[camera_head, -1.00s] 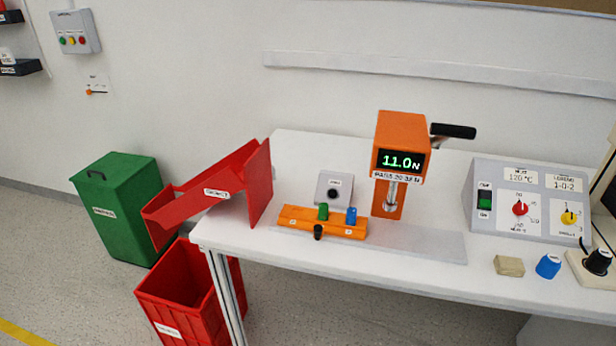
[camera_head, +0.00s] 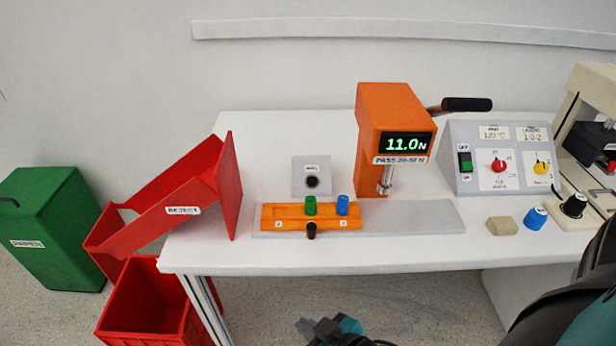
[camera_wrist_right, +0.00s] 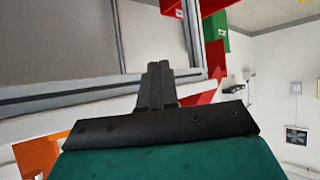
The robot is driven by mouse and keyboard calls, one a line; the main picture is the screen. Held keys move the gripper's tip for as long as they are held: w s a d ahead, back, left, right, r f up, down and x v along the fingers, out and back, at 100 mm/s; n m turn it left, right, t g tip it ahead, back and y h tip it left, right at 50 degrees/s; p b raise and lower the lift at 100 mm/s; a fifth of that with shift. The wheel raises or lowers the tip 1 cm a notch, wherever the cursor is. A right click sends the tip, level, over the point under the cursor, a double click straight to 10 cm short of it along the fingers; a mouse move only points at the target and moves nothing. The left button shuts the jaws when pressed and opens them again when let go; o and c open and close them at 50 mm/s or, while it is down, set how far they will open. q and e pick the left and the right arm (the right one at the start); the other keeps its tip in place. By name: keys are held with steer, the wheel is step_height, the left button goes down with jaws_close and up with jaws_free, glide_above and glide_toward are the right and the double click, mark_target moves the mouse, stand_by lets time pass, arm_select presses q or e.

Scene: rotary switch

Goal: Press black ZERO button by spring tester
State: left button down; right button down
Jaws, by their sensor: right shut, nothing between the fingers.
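The black ZERO button (camera_head: 312,182) sits on a small light-grey sloped box (camera_head: 311,163) on the white table. The orange spring tester (camera_head: 375,150) stands right of it, its display reading 11.0 N. In the head view my right gripper (camera_head: 312,326) is at the bottom edge, in front of the table and well apart from the button. In the right wrist view its dark fingers (camera_wrist_right: 157,85) are together and empty, with the table edge beyond them. The button cannot be made out in the wrist view. My left gripper is not in view.
An orange fixture (camera_head: 290,222) with green, blue and black knobs lies in front of the button. A red REJECT chute (camera_head: 185,190) is left. A grey switch panel (camera_head: 520,170), a beige block (camera_head: 502,226) and a blue knob (camera_head: 535,218) are right.

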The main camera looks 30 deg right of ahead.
mark_target(312, 181)
steer(key=w+d+r+n+g, duration=0.1)
steer(key=w+r+n, duration=0.2)
steer(key=n, duration=0.2)
steer(key=w+d+r+n+g+h+p, duration=0.1)
steer(key=w+r+n, duration=0.3)
steer(key=n, duration=0.1)
steer(key=w+d+r+n+g+h+p, duration=0.1)
steer(key=w+r+n, duration=0.3)
steer(key=n, duration=0.2)
steer(key=shift+w+d+r, duration=0.1)
steer(key=shift+w+d, duration=0.15)
steer(key=shift+d, duration=0.15)
steer(key=w+d+r+n+g+h, duration=0.1)
steer(key=w+d+r+n+h, duration=0.3)
steer(key=r+n, duration=0.7)
steer(key=w+d, duration=0.2)
steer(key=d, duration=0.2)
steer(key=shift+d+p, duration=0.3)
steer(key=shift+d, duration=0.1)
steer(key=shift+f, duration=0.1)
steer(key=x, duration=1.4)
steer(key=shift+d, duration=0.1)
